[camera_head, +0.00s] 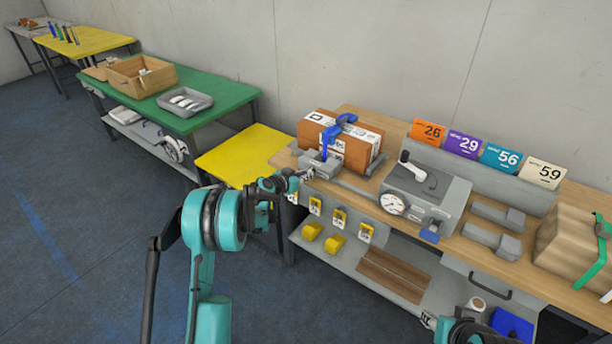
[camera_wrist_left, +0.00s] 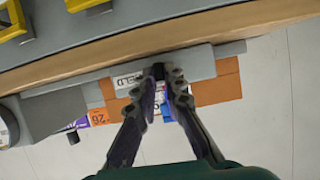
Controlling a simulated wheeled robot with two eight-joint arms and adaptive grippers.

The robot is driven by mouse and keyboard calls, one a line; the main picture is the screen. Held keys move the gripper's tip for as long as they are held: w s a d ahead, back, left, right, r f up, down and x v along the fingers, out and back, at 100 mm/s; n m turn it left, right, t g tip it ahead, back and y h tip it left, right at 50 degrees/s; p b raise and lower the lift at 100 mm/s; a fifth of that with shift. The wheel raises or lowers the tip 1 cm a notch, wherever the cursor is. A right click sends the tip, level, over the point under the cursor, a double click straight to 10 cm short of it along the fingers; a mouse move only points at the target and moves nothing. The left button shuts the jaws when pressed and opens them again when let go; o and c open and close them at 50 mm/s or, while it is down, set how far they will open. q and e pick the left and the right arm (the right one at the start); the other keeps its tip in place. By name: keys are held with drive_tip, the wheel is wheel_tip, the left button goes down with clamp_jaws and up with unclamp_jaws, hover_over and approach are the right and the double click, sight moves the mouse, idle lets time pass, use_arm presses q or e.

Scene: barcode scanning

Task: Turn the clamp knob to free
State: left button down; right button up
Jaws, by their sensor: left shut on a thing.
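A blue clamp (camera_head: 338,130) reaches over a brown box (camera_head: 352,153) with white labels, at the left end of the wooden bench. The clamp's grey base (camera_head: 320,165) is at the bench edge. My left gripper (camera_head: 304,175) is at the front of this base, shut on a small dark knob. In the left wrist view the knob (camera_wrist_left: 158,70) shows between the fingertips, beside a white label (camera_wrist_left: 128,80) partly reading "ELD". The fingers hide most of the knob, so its angle is unclear. My right arm shows at the bottom edge; its gripper (camera_head: 429,320) is small and unclear.
Right of the clamp stands a grey device (camera_head: 425,190) with a dial and lever. Several numbered cards (camera_head: 500,155) stand behind it. A strapped parcel (camera_head: 572,243) is at the right. Yellow-tagged items hang below the bench edge. A yellow table (camera_head: 243,152) adjoins on the left.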

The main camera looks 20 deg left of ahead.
idle(0.4)
use_arm(q)
drive_tip(key=c, duration=1.9)
unclamp_jaws()
drive_tip(key=v, duration=1.2)
drive_tip(key=shift+a+f, duration=0.1)
drive_tip(key=shift+a, duration=0.05)
